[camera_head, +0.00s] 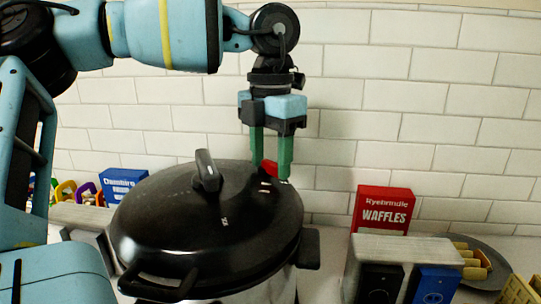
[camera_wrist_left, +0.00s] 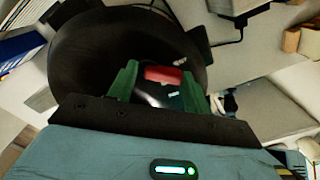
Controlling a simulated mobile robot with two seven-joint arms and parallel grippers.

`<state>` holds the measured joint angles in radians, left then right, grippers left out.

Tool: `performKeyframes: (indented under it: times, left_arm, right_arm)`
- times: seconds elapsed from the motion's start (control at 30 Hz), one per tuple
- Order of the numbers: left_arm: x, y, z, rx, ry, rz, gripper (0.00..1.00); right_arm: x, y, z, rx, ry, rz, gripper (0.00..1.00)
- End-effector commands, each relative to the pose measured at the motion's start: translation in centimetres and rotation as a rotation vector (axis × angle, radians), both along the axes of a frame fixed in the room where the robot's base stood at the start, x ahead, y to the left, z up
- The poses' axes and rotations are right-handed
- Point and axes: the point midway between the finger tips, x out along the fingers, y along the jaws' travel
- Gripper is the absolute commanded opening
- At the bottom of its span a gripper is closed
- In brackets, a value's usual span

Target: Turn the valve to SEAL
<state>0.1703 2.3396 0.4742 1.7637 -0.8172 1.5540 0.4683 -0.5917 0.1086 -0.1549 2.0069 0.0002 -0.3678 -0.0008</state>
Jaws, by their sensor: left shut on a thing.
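A black pressure cooker lid (camera_head: 195,235) sits on the pot; it also shows in the left wrist view (camera_wrist_left: 95,55). A small red valve (camera_head: 270,167) is on the lid's far right part, partly hidden by my green fingers. My left gripper (camera_head: 271,172) points straight down over it. In the left wrist view, the red valve (camera_wrist_left: 165,75) lies between the two fingers of my left gripper (camera_wrist_left: 160,82), which is shut on it. Small pale marks show on the lid beside the valve, too small to read. My right gripper is not in view.
The lid has an upright black knob (camera_head: 207,172) and a front handle (camera_head: 158,286). A red waffle box (camera_head: 383,210) stands right of the cooker, behind a metal toaster (camera_head: 408,252). A blue box (camera_head: 123,186) stands left. A white tiled wall (camera_head: 360,100) is close behind.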

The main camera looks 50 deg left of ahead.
Motion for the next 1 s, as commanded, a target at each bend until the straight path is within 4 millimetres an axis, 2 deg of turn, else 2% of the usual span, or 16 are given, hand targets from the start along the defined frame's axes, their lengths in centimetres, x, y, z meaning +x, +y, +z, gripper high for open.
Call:
performKeyframes:
  times: [0.23,0.43,1.0]
  left_arm:
    - [-0.1,-0.3,-0.1,-0.008,0.003,-0.031,0.27]
    - [-0.3,-0.3,-0.1,-0.008,0.003,-0.126,0.27]
    - [-1.2,0.0,-0.2,-0.009,0.006,-0.616,0.27]
  right_arm:
    - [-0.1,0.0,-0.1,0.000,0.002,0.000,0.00]
    - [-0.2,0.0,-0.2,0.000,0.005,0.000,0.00]
    - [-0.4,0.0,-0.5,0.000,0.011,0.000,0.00]
